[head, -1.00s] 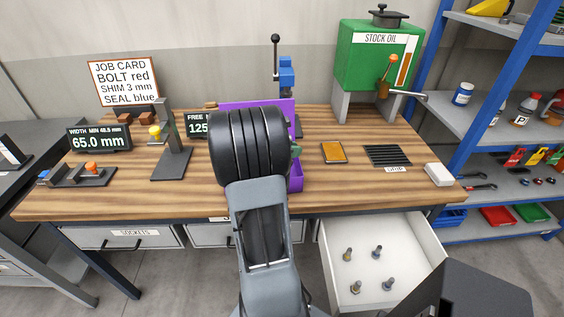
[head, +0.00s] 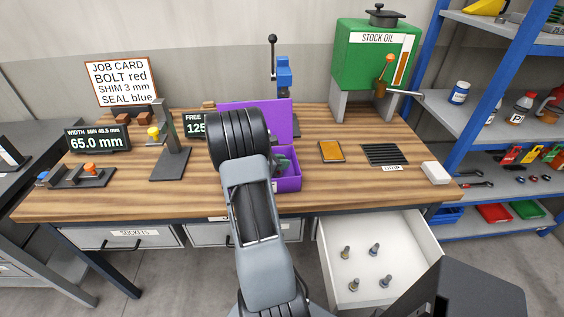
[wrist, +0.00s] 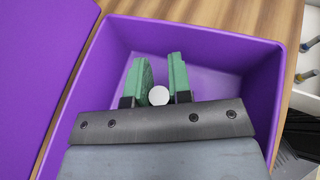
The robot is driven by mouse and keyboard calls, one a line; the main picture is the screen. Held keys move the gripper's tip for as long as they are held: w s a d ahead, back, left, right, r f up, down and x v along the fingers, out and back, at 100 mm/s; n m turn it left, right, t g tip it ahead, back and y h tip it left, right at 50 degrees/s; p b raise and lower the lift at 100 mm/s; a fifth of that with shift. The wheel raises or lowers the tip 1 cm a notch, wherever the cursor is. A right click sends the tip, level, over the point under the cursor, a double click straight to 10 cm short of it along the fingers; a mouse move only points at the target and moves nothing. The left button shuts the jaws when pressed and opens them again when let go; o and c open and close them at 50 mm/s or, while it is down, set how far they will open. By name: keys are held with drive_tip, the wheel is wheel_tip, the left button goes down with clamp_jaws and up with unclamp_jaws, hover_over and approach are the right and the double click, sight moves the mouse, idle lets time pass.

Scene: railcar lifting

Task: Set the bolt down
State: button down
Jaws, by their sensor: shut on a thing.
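My gripper (wrist: 157,68) has green fingers closed on the bolt (wrist: 159,95). Only a pale round end of the bolt shows between the fingers; the rest is hidden. The fingers are over or inside the purple bin (wrist: 261,70), with its walls around them. I cannot tell whether the bolt touches the bin's floor. In the head view the bin (head: 288,184) stands on the workbench, partly behind my arm, and the green fingers show at its opening.
A purple panel (head: 270,116) rises behind the bin. An open white drawer (head: 345,232) holds several bolts. A brown pad (head: 331,152) and a dark ridged mat (head: 385,154) lie to the right. A job card (head: 122,82) reads BOLT red.

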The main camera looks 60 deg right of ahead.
drive_tip(key=shift+f, duration=0.1)
drive_tip(key=shift+f, duration=0.15)
drive_tip(key=c, duration=1)
unclamp_jaws()
drive_tip(key=shift+c, duration=0.2)
